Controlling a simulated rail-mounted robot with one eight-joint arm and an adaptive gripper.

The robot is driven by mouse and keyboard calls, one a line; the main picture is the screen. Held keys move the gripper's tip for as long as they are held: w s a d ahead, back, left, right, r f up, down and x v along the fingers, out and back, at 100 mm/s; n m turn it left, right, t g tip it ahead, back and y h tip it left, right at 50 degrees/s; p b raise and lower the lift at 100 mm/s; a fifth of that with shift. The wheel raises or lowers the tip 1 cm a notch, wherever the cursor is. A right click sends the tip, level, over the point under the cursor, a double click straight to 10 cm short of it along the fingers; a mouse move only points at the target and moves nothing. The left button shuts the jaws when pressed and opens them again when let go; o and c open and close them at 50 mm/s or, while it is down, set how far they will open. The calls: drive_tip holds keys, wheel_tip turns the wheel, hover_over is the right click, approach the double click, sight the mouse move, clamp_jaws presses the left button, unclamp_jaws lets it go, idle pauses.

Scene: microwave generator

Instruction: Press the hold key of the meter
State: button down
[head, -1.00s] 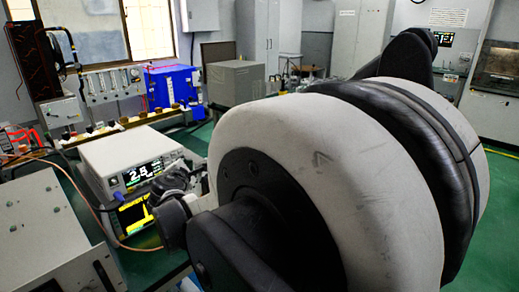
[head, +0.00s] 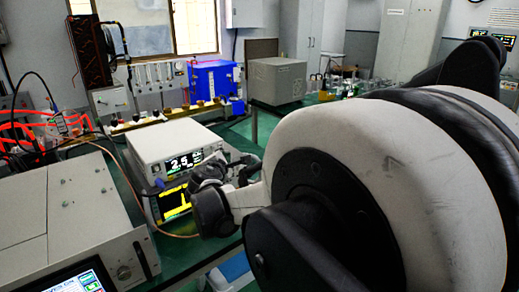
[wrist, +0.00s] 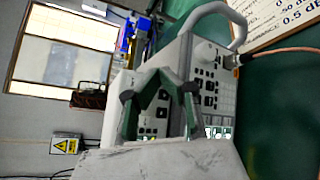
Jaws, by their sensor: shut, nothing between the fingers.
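A white instrument (head: 170,140) with a lit readout like "2.5" stands on the green bench in the head view. A second unit (head: 174,203) with a yellow trace on its screen sits directly below it. I cannot tell which one is the meter, and no hold key label is readable. My gripper (head: 248,168) is beside their right front, partly hidden by my wrist. In the wrist view my gripper (wrist: 158,78) is shut and empty, its fingers in front of a keyed instrument panel (wrist: 207,85). The fingers hide some keys; contact cannot be told.
A grey instrument (head: 95,215) with a screen stands at the near left. A copper-coloured cable (head: 180,236) loops by the units. A blue box (head: 215,80) and grey box (head: 277,80) stand behind. A carry handle (wrist: 235,22) shows in the wrist view.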

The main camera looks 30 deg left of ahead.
drive_tip(key=shift+a, duration=0.1)
idle(0.6)
drive_tip(key=shift+w+a, duration=0.15)
drive_tip(key=shift+a, duration=0.2)
drive_tip(key=shift+w+a, duration=0.15)
drive_tip(key=shift+a, duration=0.15)
idle(0.7)
drive_tip(key=shift+d, duration=0.1)
drive_tip(key=shift+s+d+b, duration=0.3)
drive_tip(key=shift+d, duration=0.35)
drive_tip(key=d, duration=0.1)
drive_tip(key=s+d, duration=0.1)
drive_tip(key=d, duration=0.2)
drive_tip(key=shift+s+d, duration=0.3)
drive_tip(key=shift+s, duration=0.05)
idle(0.4)
idle(0.3)
